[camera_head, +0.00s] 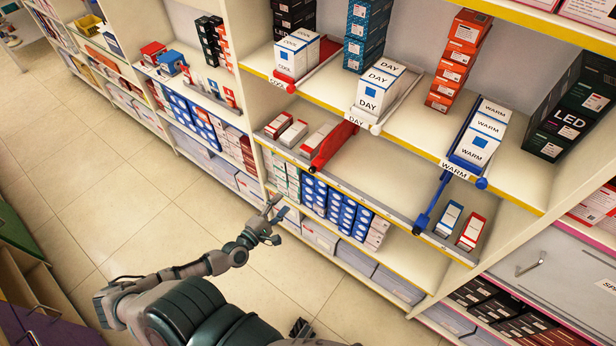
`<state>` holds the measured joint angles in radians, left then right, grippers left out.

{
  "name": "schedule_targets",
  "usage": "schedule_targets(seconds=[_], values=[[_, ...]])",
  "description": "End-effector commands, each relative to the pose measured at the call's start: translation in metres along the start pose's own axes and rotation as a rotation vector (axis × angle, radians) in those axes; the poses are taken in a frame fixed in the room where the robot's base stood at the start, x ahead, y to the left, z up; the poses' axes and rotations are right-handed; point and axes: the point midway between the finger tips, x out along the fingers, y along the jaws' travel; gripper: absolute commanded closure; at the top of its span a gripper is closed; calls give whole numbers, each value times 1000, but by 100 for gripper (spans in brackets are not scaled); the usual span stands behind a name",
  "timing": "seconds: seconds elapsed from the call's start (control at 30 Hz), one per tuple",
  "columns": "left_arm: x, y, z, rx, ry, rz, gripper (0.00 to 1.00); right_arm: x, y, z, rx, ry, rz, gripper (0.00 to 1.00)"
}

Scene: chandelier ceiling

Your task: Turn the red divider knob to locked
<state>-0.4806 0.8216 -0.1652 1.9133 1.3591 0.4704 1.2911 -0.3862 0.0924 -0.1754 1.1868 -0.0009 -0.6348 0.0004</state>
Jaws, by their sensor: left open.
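A red divider (334,145) lies across the middle shelf, slanting down to the front edge. I cannot read a locked or unlocked mark on either knob. My left gripper (273,217) is open and empty, in front of the lower shelf stock and below and left of the lower red divider, apart from it. My right gripper is not clearly visible.
A blue divider (434,202) lies on the middle shelf, with another beside the WARM boxes (480,135) above. DAY boxes (379,88) stand between. Small boxes sit at both ends of the middle shelf. Shelf uprights and front edges bound the bay; the tiled floor (110,180) is open at left.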

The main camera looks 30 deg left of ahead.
Motion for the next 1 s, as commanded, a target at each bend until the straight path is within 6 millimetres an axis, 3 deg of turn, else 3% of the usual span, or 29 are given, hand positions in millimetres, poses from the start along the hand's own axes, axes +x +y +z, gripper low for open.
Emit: schedule_targets(seconds=[0.4,0.6,0.8,1.0], values=[[98,1,2,5,-1,4,48,2,0,3,-1,0,-1,60],[136,0,2,7,-1,2,48,1,0,-1,-1,0,-1,60],[156,-1,0,5,0,0,48,-2,1,-5,-2,3,1,60],[159,-1,0,5,-1,-1,48,-4,1,-8,0,3,1,60]])
